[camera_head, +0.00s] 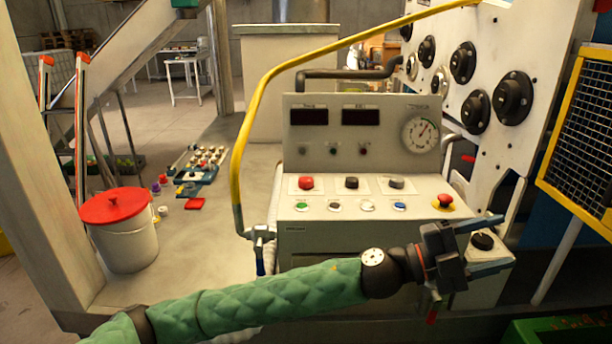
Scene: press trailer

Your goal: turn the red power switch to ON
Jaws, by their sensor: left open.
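A red switch knob (306,182) sits on a white label plate at the left of the console's sloped panel. Its position and lettering are too small to read. My left gripper (501,242) is open at the console's right front corner, with its fingers pointing right. It is well to the right of the red knob and lower in the picture. A black round knob (482,241) shows between its fingers; I cannot tell whether they touch it. My right gripper is out of view.
The console (360,238) also carries a black knob (351,182), a grey knob (397,182), small coloured buttons and a red emergency button (443,202). A yellow pipe (254,105) arches over its left side. A lidded bucket (127,241) stands left.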

